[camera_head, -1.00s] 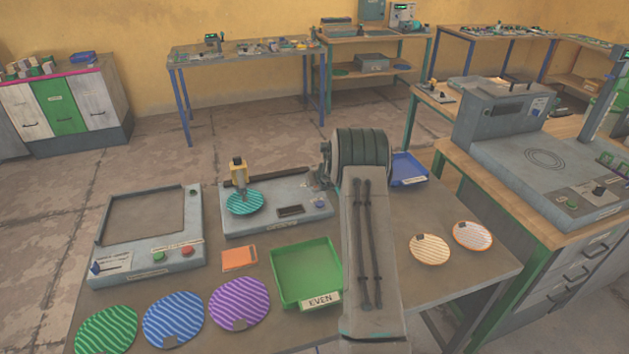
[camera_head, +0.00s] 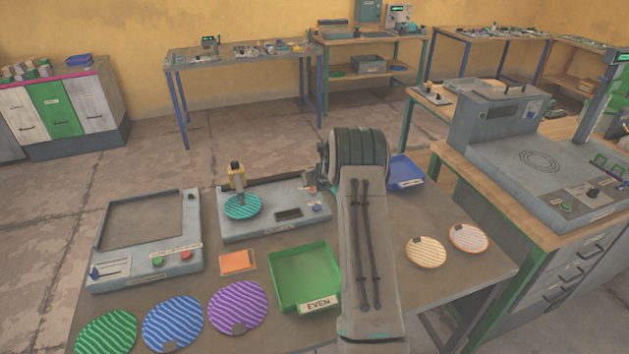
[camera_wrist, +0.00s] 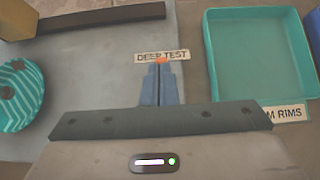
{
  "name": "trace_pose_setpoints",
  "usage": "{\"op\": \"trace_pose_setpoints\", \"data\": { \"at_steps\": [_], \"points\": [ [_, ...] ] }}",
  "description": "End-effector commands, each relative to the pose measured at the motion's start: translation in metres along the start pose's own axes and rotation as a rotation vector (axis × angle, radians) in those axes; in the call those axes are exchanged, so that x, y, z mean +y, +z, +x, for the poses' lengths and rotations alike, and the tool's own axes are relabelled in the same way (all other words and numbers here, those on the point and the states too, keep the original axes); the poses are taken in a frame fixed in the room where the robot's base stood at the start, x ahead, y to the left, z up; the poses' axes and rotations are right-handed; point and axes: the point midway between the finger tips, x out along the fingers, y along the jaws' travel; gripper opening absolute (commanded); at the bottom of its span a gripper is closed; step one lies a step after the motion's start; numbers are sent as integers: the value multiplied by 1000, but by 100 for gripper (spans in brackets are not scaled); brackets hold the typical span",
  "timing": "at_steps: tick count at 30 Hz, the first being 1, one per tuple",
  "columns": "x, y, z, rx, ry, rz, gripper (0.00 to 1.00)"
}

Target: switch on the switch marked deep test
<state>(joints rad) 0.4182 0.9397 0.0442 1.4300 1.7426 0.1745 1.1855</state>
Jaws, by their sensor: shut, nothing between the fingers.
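The test device (camera_head: 262,228) is a grey plate on the middle of the table, with a turquoise striped plate (camera_head: 242,207) on its left part. In the wrist view the DEEP TEST label (camera_wrist: 149,56) lies on its grey top (camera_wrist: 100,72). A small orange-red switch (camera_wrist: 161,61) shows at that label, just past my fingertips. My gripper (camera_wrist: 161,68) is shut and empty, with its tips over the label's edge. I cannot tell whether the tips touch the switch or which way it is set. In the head view my arm hides the gripper.
A green EVEN tray (camera_head: 305,250) and an orange card (camera_head: 237,262) lie in front. Striped plates lie along the near edge. A grey press frame (camera_head: 190,230) stands at left.

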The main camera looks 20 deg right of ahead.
Motion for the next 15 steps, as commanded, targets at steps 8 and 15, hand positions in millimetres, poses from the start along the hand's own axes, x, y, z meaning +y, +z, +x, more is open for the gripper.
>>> {"op": "trace_pose_setpoints", "data": {
  "at_steps": [8, 15],
  "points": [
    [1, 29, -40, -3, 0, 0, 0],
    [4, 48, -70, -1, 2, -3, 0]
  ]
}}
